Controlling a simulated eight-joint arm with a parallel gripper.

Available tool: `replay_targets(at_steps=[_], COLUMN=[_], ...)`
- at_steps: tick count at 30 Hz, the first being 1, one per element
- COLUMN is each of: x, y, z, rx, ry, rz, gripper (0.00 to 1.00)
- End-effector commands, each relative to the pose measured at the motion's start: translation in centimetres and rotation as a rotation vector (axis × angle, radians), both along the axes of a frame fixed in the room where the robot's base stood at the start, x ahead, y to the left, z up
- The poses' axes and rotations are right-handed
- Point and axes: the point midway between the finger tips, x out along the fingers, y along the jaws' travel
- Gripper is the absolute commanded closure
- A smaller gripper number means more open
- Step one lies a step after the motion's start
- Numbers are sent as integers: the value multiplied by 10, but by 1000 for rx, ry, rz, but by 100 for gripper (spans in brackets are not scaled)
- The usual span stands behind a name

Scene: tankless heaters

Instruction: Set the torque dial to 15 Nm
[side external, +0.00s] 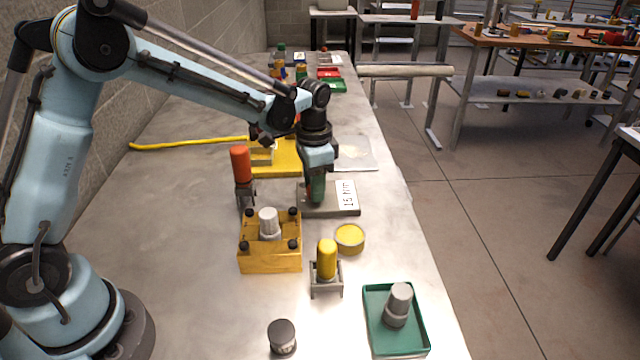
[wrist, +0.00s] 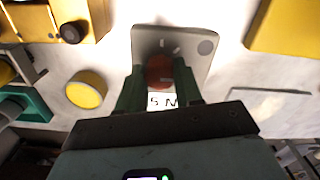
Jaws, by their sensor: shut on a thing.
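The torque dial is a grey plate (side external: 353,208) with a white label (side external: 346,195) reading "15 Nm", lying on the metal table. In the wrist view its round red-brown knob (wrist: 159,72) stands on the plate (wrist: 185,38), with pale tick marks beyond it. My gripper (side external: 317,193) points straight down over the plate, its green fingers shut on the knob from both sides. In the side view the fingers mostly hide the knob. In the wrist view the label is partly covered, and I cannot read the knob's setting.
A yellow block (side external: 257,260) holding a grey-topped piece, a red-handled tool (side external: 241,165) in a stand, a yellow-handled tool (side external: 327,260) in a stand and a yellow tin (side external: 350,238) stand close by. A green tray (side external: 410,350) is at the front.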

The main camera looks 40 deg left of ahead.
Motion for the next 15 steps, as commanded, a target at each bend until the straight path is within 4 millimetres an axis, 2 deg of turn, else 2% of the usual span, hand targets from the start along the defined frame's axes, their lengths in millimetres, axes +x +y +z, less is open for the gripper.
replay_targets(at_steps=[7, 8, 12, 15], x=[0, 0, 0, 0], y=[0, 0, 0, 0], z=[0, 0, 0, 0], rx=[-1, -1, -1, 0], ry=[-1, -1, -1, 0], rz=[1, 1, 1, 1], gripper=[96, 62, 41, 40])
